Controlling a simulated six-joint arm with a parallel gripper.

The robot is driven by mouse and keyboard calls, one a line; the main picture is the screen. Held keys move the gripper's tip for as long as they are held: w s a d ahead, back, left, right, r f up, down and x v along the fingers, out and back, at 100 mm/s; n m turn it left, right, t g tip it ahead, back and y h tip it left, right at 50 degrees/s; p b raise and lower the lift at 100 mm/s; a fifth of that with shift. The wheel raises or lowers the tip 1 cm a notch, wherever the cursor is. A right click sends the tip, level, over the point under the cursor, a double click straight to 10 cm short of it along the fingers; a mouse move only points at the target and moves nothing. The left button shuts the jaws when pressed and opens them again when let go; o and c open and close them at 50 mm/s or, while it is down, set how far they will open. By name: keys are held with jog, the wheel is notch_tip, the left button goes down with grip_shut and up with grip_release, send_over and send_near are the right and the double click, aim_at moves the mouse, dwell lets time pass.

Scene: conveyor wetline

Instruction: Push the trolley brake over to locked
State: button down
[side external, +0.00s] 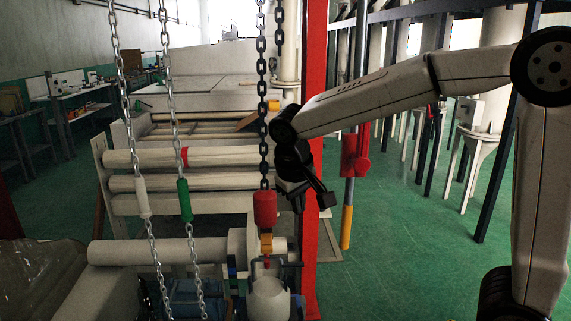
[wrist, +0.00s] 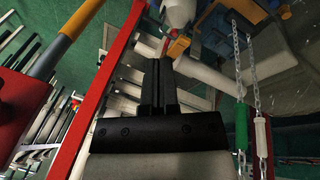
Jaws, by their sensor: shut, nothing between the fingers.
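My gripper (side external: 297,200) points down beside the red post, to the right of the hanging red chain grip. In the wrist view its two black fingers (wrist: 158,72) are together with nothing between them. Blue framework, possibly the trolley (side external: 190,298), stands low at the bottom of the side view, partly hidden by chains and cut by the frame edge. Blue and orange parts also show beyond the fingertips in the wrist view (wrist: 208,22), apart from them. I cannot pick out the brake lever or tell its position in either view.
A red post (side external: 313,255) rises close beside my gripper. Chains hang with a red grip (side external: 265,208), a green grip (side external: 184,200) and a white grip (side external: 143,197). A white vessel (side external: 269,300) stands below the red grip. Pale rollers (side external: 220,156) lie behind.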

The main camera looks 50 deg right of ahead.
notch_tip(320, 180, up, 23)
jog(key=d+m+g+h, duration=0.1)
jog(key=m+h, duration=0.3)
jog(key=m, duration=0.4)
jog(key=shift+s+g, duration=0.4)
jog(key=shift+s, duration=0.05)
jog(key=shift+d+f, duration=0.1)
send_near(360, 145)
notch_tip(360, 145, down, 4)
jog(key=w+d, duration=0.3)
jog(key=shift+s+d, duration=0.55)
jog(key=shift+s, duration=0.3)
